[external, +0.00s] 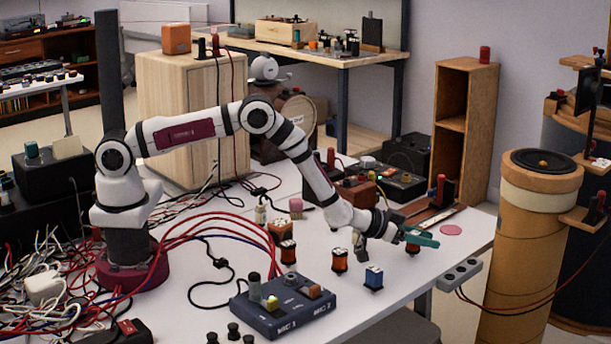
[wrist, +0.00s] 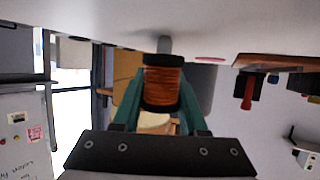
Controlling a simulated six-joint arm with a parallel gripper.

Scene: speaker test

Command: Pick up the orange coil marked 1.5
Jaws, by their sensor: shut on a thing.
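My gripper (external: 420,238) is low over the right part of the white table. Its teal fingers are shut on an orange coil (external: 412,249) with black ends. In the wrist view the coil (wrist: 162,84) sits between the two fingers, its copper-orange winding facing the camera. No 1.5 marking is readable on it. I cannot tell whether it touches the table. A blue coil (external: 373,278) stands near the front edge.
A dark blue control box (external: 283,306) with knobs stands at the front. A pink disc (external: 451,230) lies right of my gripper. A wooden board (external: 433,216) with a red-handled part is behind it. A grey socket strip (external: 459,272) is at the right edge. Cables crowd the left.

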